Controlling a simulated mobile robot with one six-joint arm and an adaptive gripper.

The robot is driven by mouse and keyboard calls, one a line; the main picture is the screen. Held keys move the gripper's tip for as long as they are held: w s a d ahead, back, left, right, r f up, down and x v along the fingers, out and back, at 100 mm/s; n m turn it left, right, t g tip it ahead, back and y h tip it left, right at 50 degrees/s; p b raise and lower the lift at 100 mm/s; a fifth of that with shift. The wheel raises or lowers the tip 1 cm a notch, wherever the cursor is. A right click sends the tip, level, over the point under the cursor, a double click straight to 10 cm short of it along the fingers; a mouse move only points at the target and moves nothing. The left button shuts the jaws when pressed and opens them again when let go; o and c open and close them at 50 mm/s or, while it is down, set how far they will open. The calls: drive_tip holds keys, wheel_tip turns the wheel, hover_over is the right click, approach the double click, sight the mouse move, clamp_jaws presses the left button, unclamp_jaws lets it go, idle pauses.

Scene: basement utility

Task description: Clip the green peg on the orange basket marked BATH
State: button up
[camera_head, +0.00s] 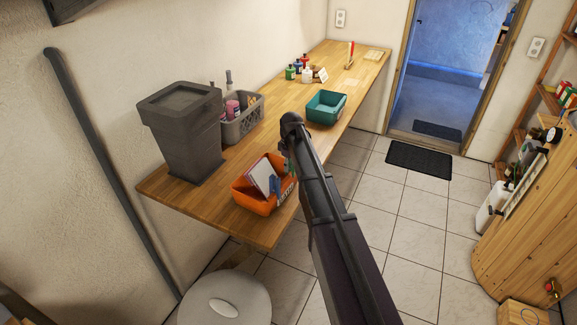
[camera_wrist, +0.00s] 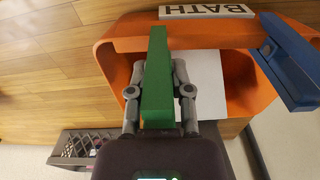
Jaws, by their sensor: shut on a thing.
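The orange basket (camera_head: 243,197) stands at the near edge of the wooden worktop. It also fills much of the wrist view (camera_wrist: 118,48), where its white plate (camera_wrist: 206,11) reads BATH. My gripper (camera_wrist: 158,72) is shut on the green peg (camera_wrist: 156,104), a long green block held between the two fingers. The peg's far end overlaps the basket's rim in the wrist view; I cannot tell whether it touches. A blue peg (camera_wrist: 287,62) sits across the rim to the right of the plate. In the head view my arm hides most of my gripper and the green peg.
A white sheet-like thing (camera_head: 263,176) stands in the basket. A grey bin (camera_head: 180,130) and a grey basket with bottles (camera_head: 243,125) stand behind it. A teal basket (camera_head: 326,107) and small bottles (camera_head: 299,70) are farther along. A round stool (camera_head: 225,300) is below.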

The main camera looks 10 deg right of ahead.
drive_tip(key=shift+f+b, duration=0.65)
drive_tip(key=shift+f, duration=0.3)
drive_tip(key=o, duration=0.9)
drive_tip(key=shift+r, duration=0.2)
wheel_tip(320, 180, up, 10)
drive_tip(key=p, duration=1)
drive_tip(key=shift+r+p, duration=0.2)
drive_tip(key=shift+p, duration=0.1)
